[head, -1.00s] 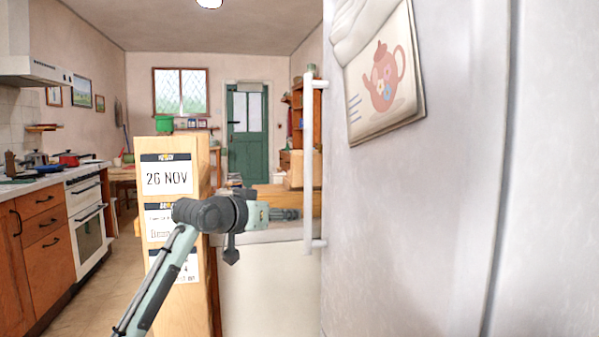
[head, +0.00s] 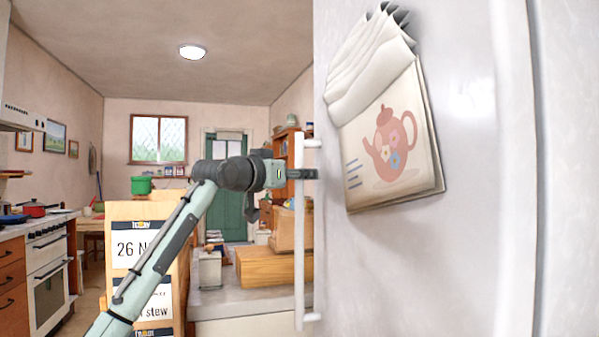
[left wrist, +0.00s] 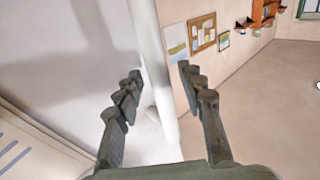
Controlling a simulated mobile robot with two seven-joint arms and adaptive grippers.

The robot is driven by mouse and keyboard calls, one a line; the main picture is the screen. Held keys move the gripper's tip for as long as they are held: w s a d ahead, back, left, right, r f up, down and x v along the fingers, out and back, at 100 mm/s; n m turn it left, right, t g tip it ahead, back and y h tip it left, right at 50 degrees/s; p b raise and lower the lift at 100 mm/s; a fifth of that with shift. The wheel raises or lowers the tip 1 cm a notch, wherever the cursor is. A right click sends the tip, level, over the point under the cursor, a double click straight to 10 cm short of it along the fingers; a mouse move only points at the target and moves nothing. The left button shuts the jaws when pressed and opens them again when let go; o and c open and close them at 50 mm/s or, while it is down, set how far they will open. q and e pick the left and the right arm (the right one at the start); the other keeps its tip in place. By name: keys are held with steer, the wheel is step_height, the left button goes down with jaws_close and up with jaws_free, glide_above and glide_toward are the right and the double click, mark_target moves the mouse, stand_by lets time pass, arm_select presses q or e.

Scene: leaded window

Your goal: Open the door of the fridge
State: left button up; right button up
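The fridge door (head: 460,260) is a pale, glossy panel filling the right of the head view and looks shut. Its handle (head: 299,240) is a white upright bar on the door's left edge. My left gripper (head: 303,174) is at the upper part of this handle, its fingers crossing the bar in the head view. In the left wrist view the two fingers (left wrist: 160,72) are apart, and the white handle (left wrist: 150,45) runs between them. I cannot tell whether either finger touches it. My right gripper is not in view.
A booklet with a teapot picture (head: 392,145) hangs on the fridge door. A wooden board with date labels (head: 140,213) stands left of the handle, behind my left arm. A stove (head: 48,270) and counter line the left wall. A green door (head: 231,210) is at the back.

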arm_select(q)
steer(key=shift+w+d, duration=0.15)
steer(key=shift+w, duration=0.1)
jaws_close()
stand_by(0.4)
